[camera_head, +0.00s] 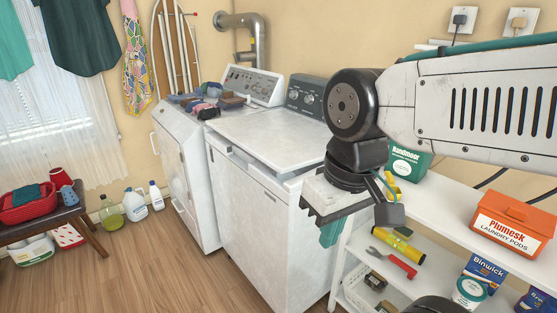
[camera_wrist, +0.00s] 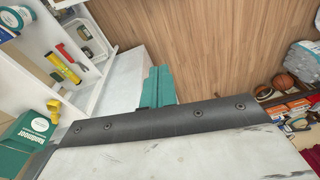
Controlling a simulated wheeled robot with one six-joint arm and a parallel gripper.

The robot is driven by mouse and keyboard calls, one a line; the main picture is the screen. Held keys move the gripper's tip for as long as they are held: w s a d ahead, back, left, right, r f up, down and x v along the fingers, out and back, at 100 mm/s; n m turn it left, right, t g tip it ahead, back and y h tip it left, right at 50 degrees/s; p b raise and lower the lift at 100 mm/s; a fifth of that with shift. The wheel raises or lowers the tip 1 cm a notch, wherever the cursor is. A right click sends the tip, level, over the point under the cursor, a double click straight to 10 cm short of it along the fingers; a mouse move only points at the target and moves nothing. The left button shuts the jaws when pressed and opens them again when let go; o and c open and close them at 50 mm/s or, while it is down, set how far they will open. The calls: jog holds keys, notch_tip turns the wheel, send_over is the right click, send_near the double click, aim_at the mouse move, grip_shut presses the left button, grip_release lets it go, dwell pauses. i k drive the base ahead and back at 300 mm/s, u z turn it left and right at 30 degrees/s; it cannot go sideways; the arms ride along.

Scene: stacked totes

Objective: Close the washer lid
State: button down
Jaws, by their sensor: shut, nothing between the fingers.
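The washer (camera_head: 258,226) is the white top-loader in the middle of the head view. Its lid (camera_head: 275,135) lies almost flat on top, with a narrow dark gap under its front edge; I cannot tell if it is fully down. My gripper (camera_head: 330,233) hangs at the washer's right front corner, pointing down, apart from the lid and below its level. Its teal fingers are together and empty; they also show in the wrist view (camera_wrist: 157,88). A white panel beside them there is probably the washer's side.
A white shelf (camera_head: 455,222) at right holds a green box (camera_head: 405,162), an orange pods box (camera_head: 515,222) and tools. The wooden floor (camera_head: 150,255) in front is clear.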

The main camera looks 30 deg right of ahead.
aim_at(285, 142)
jog(key=k, duration=1.2)
jog(key=u, duration=0.5)
jog(key=i, duration=0.6)
jog(key=u, duration=0.65)
jog(key=i, duration=0.7)
jog(key=z, duration=0.7)
jog(key=i, duration=0.85)
jog(key=z, duration=0.8)
